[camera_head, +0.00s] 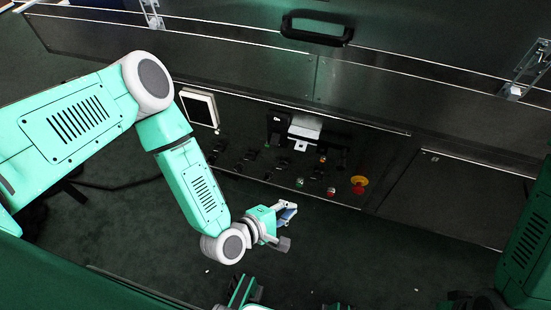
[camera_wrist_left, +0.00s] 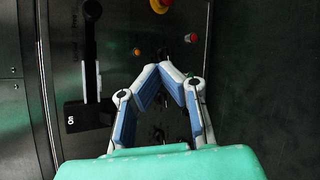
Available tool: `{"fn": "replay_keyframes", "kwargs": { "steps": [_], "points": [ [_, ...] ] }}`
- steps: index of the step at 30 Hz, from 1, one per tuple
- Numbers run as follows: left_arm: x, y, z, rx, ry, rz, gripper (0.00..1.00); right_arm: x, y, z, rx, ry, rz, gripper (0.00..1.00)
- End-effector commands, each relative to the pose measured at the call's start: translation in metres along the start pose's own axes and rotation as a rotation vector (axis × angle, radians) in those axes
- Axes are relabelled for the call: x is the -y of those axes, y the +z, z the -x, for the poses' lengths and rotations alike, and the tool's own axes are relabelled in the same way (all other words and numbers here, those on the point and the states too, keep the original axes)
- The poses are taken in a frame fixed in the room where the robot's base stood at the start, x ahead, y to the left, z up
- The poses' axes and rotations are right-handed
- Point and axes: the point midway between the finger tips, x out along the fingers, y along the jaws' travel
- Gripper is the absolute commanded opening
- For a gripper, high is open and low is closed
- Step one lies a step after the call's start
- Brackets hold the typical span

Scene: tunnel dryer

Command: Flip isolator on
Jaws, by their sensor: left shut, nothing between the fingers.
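The isolator (camera_head: 278,123) is a black switch on the dark control panel, with a white "ON" label. It also shows at the left of the left wrist view (camera_wrist_left: 85,116). There, a long black lever (camera_wrist_left: 90,50) with a rounded end runs up from it, beside a white strip. My left gripper (camera_head: 290,211) is below the panel in the head view, apart from the isolator. In the left wrist view its blue-padded fingertips (camera_wrist_left: 173,68) meet with nothing between them, to the right of the lever. My right gripper cannot be made out.
The panel has a red and yellow emergency stop (camera_head: 359,184), a red button (camera_head: 331,191), a green button (camera_head: 300,182) and several small dark switches. A white-framed screen (camera_head: 199,107) is left of them. A black handle (camera_head: 317,29) sticks out above. Dark floor lies below.

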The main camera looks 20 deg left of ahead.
Motion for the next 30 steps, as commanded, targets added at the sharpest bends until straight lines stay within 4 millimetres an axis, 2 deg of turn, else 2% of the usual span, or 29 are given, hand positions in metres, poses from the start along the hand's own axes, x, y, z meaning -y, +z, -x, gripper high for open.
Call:
{"fn": "replay_keyframes", "kwargs": {
  "steps": [1,4,9,12,18,26,30],
  "points": [
    [0.002,-0.015,-0.021,-0.004,0.122,0.174,0.0,0.001,0.001,-0.019,0.0,0.0,0.001,0.4],
    [-0.017,-0.04,-0.041,0.034,0.363,0.501,0.0,0.001,0.002,-0.037,-0.001,-0.001,0.001,0.4],
    [-0.038,-0.089,-0.043,0.155,0.675,0.866,0.0,0.001,0.003,-0.058,-0.001,0.0,0.001,0.4],
    [-0.044,-0.11,-0.037,0.223,0.78,0.975,0.0,0.0,0.003,-0.063,-0.001,0.0,0.0,0.4],
    [-0.049,-0.125,-0.029,0.279,0.845,1.05,0.0,0.0,0.003,-0.065,-0.001,0.0,0.0,0.4],
    [-0.05,-0.124,-0.03,0.278,0.842,1.049,0.0,0.001,0.003,-0.065,-0.001,0.0,0.001,0.4],
    [-0.056,-0.124,-0.037,0.279,0.843,1.045,0.0,0.001,0.003,-0.068,-0.001,0.0,0.001,0.4]
  ]
}}
